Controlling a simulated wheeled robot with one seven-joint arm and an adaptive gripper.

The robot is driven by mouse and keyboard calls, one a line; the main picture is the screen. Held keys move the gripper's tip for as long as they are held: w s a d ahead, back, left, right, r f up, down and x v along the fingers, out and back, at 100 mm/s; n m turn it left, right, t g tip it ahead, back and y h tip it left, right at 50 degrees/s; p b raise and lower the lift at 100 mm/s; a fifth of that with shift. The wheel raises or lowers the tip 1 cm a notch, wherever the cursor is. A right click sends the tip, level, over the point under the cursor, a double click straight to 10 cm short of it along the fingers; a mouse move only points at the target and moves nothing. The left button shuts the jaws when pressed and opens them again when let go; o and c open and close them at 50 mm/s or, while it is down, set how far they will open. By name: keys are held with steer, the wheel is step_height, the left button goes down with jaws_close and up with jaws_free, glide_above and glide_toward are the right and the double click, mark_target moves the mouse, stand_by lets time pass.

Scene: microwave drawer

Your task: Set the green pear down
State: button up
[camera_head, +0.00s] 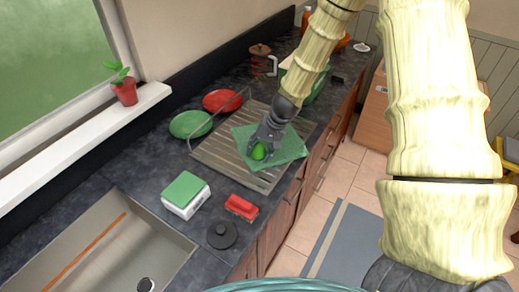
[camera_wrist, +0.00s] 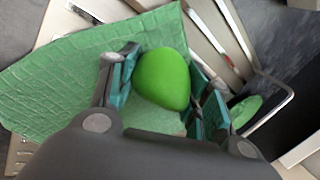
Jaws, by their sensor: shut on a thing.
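The green pear (camera_wrist: 162,78) sits between the two fingers of my gripper (camera_wrist: 163,88) in the wrist view, and the fingers are shut on it. In the head view the pear (camera_head: 260,151) shows just below my gripper (camera_head: 262,146), over a green textured cloth or mat (camera_head: 290,146). The green mat (camera_wrist: 60,85) also fills the left of the wrist view under the pear. The mat lies on a slatted drying rack (camera_head: 215,155) on the dark counter. I cannot tell whether the pear touches the mat.
A green-topped scale (camera_head: 186,192), a red object (camera_head: 241,207) and a black lid (camera_head: 222,235) stand in front. The sink (camera_head: 100,250) is at the lower left.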

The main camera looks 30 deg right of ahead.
steer(key=shift+s+f+b, duration=0.1)
steer(key=shift+f+b, duration=0.2)
steer(key=shift+f, duration=0.05)
steer(key=shift+s+f, duration=0.1)
steer(key=shift+f, duration=0.1)
steer(key=shift+c, duration=1.2)
steer(key=shift+s+f, duration=0.1)
steer(key=shift+s, duration=0.05)
steer(key=o, duration=1.1)
steer(key=shift+f, duration=0.1)
steer(key=shift+o, duration=1.1)
steer(key=shift+w+d+f, duration=0.1)
steer(key=shift+w+f, duration=0.05)
steer(key=shift+w, duration=0.1)
steer(key=shift+r, duration=0.5)
steer(key=shift+w+r, duration=0.1)
steer(key=shift+r, duration=0.4)
steer(key=b+v, duration=0.2)
steer(key=v, duration=0.9)
steer(key=shift+r, duration=0.4)
